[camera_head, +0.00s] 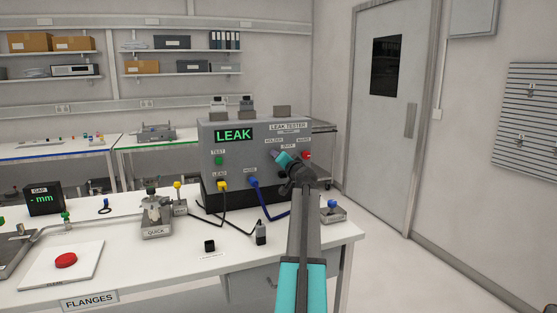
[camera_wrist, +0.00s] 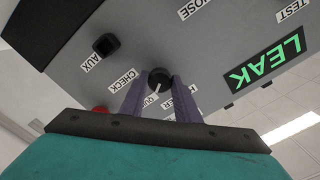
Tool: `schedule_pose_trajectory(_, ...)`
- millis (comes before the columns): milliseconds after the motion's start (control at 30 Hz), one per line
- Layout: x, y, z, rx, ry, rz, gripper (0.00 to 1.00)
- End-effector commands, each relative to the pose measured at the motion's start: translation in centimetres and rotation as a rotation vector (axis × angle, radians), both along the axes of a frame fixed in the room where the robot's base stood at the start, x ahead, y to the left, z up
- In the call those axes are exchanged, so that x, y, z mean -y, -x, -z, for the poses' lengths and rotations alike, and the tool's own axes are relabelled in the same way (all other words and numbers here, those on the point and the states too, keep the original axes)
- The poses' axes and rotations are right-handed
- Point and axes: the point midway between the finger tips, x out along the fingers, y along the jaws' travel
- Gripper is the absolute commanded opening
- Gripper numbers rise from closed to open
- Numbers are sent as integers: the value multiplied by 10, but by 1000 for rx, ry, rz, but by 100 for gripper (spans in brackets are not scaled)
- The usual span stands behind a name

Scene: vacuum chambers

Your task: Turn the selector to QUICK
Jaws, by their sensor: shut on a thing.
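The selector knob (camera_wrist: 159,76) is a black round knob on the face of the grey leak tester (camera_head: 250,135). My gripper (camera_head: 285,158) reaches the right part of that face. In the wrist view, its two purple fingers stand on either side of the knob, shut on it. The knob's white mark points down in the wrist view, towards a partly hidden label starting "QU". The CHECK label (camera_wrist: 123,81) lies to the left of it, and a label ending in "ER" is partly hidden behind the right finger. In the head view my gripper hides the knob.
The tester's green display (camera_head: 234,135) reads LEAK. A blue cable (camera_head: 268,206) and a black cable run from its front onto the white bench. A red button (camera_head: 306,155) is close by my gripper. A small block with a blue top (camera_head: 333,208) stands right of my arm.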

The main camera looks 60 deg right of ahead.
Motion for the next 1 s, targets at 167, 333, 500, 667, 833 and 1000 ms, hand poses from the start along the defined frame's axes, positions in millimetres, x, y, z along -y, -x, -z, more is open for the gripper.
schedule_pose_trajectory(167, 1, 2, 1, 17, -24, 2, 7)
schedule_pose_trajectory(333, 1, 2, 1, 18, -27, 3, 7)
schedule_pose_trajectory(500, 1, 2, 1, 18, -27, 3, 7)
schedule_pose_trajectory(667, 1, 2, 1, 18, -26, 2, 48)
schedule_pose_trajectory(833, 0, 1, 1, 18, -26, 1, 48)
schedule_pose_trajectory(1000, 0, 1, 0, 18, -26, 1, 48)
